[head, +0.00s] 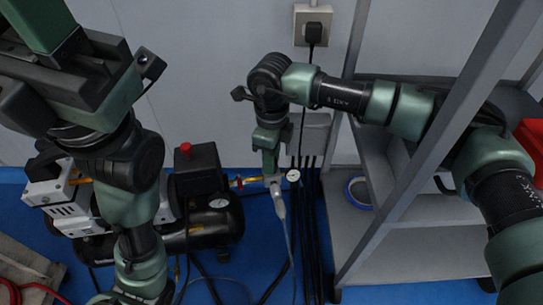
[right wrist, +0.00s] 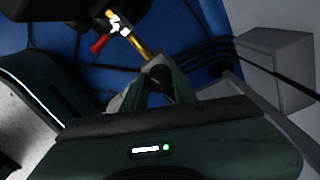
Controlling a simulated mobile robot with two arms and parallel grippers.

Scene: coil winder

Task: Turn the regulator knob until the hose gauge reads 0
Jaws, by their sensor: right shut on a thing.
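The hose gauge (head: 293,175) is a small white dial at the end of the brass line. Its needle is too small to read. My right gripper (head: 271,176) points down just left of the gauge, with its fingers at the regulator. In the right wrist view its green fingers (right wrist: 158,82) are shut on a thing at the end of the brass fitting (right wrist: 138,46). I take this to be the regulator knob, mostly hidden by the fingers. My left arm rises at the left of the head view; its fingertips cannot be made out.
The black compressor (head: 212,226) has a red-topped box (head: 197,168) and a tank gauge (head: 219,203). A red valve lever (right wrist: 99,44) is on the brass line. Black cables hang from the wall socket (head: 313,25) behind my right gripper. A grey shelf (head: 390,245) stands at right.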

